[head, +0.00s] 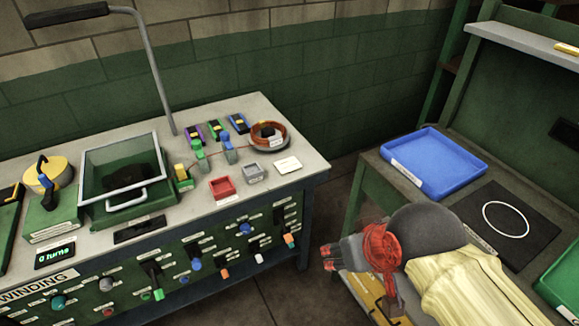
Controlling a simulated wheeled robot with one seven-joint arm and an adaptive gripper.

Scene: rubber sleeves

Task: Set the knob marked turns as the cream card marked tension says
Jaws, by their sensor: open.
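A winding bench (265,183) stands at the left, with knobs and levers on its green front panel. The labels there are too small to read, so I cannot tell which knob is marked turns. A teal knob (58,301) is at the panel's lower left and a blue knob (245,228) is further right. A display (55,256) on the bench top seems to read 0 turns. A small cream card (288,165) lies at the right of the bench top; its writing is unreadable. My gripper (328,257) is open and empty, right of the panel and apart from it.
A clear-lidded green box (125,185), a bent grey handle bar (148,55), a red tray (222,188) and a copper coil (268,135) are on the bench. A second bench at right holds a blue tray (433,163) and black mat (505,218). A floor gap separates the benches.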

